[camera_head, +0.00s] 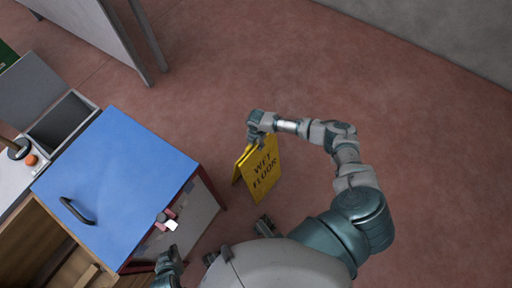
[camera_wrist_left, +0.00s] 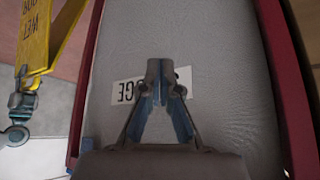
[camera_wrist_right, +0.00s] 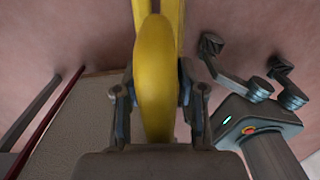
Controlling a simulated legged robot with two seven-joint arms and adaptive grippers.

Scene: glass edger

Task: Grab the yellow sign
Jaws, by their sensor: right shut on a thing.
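The yellow sign (camera_head: 263,172) reads "WET FLOOR" and stands folded on the floor, right of the blue-topped cabinet. My right gripper (camera_head: 257,137) is at its top edge. In the right wrist view the sign's rounded yellow top (camera_wrist_right: 155,80) is between the fingers of my right gripper (camera_wrist_right: 160,100), which is shut on it. My left gripper (camera_head: 168,260) is low, beside the cabinet's front right corner. In the left wrist view its fingers (camera_wrist_left: 160,70) meet at the tips with nothing between them. The sign (camera_wrist_left: 42,35) also shows at that view's left edge.
The cabinet with a blue top (camera_head: 120,165) and red frame is at the left, with a grey side panel (camera_wrist_left: 225,80) facing my left gripper. A grey panel (camera_head: 95,30) on legs stands at the back left. Reddish floor (camera_head: 400,130) is clear to the right.

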